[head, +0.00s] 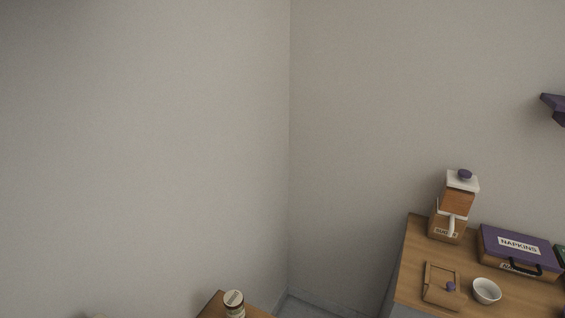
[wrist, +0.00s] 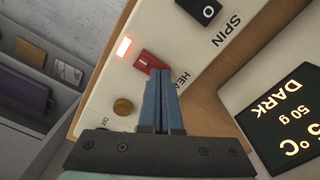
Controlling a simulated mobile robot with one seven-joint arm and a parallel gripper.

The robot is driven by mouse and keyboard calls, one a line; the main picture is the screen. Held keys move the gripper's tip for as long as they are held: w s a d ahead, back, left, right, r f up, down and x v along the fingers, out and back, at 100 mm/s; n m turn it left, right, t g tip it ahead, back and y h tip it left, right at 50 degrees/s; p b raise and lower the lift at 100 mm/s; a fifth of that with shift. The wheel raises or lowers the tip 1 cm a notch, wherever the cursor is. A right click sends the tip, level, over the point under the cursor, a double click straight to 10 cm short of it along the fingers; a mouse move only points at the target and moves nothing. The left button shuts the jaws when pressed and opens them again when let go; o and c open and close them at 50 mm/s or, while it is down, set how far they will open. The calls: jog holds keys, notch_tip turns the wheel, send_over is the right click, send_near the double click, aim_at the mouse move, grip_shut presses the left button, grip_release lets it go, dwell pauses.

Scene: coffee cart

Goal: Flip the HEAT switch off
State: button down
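The HEAT switch (wrist: 146,63) is a small red rocker on a pale panel (wrist: 160,25) in the wrist view. Its label (wrist: 182,79) is partly covered by my fingers. A lit orange-white indicator (wrist: 124,47) glows beside the switch. My gripper (wrist: 162,73) has its two blue fingers together, with nothing seen between them. The fingertips are at the lower right edge of the red rocker and hide part of it. I cannot tell whether they touch it. The switch and my gripper are not seen in the head view.
A black SPIN switch (wrist: 207,11) and an orange-brown knob (wrist: 122,106) flank the HEAT switch. A dark display (wrist: 290,115) reads DARK and 50 g. In the head view, a wooden counter (head: 415,250) holds a napkins case (head: 500,260), a white bowl (head: 486,291) and a dispenser (head: 458,200).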

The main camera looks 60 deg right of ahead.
notch_tip(320, 180, up, 7)
jog(key=p, duration=0.7)
dwell(0.3)
dwell(0.5)
